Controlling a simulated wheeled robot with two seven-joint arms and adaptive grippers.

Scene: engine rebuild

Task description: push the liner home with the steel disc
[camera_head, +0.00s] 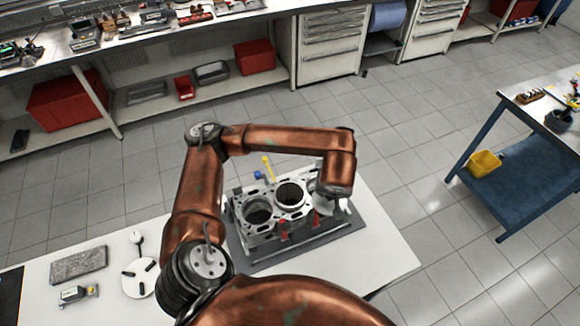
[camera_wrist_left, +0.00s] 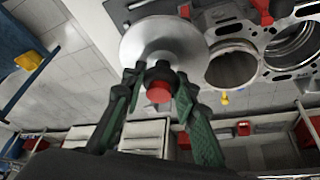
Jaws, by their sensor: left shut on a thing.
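The steel disc (camera_wrist_left: 160,38) fills the upper left-centre of the left wrist view. My left gripper (camera_wrist_left: 157,88) is shut on its dark, red-ended handle (camera_wrist_left: 158,90). In the head view the wrist hides the disc almost fully, with a pale edge showing at the block's right end. The engine block (camera_head: 262,232) stands on a dark mat (camera_head: 318,240). The liner (camera_head: 291,193) appears as a bright ring standing a little above the middle bore; it also shows in the wrist view (camera_wrist_left: 232,66). The disc looks beside the liner, partly over the block's end. My right gripper is out of view.
An open bore (camera_head: 257,212) lies left of the liner. A grey slab (camera_head: 78,265) and white round plate (camera_head: 141,277) lie left. The bench's right end is clear.

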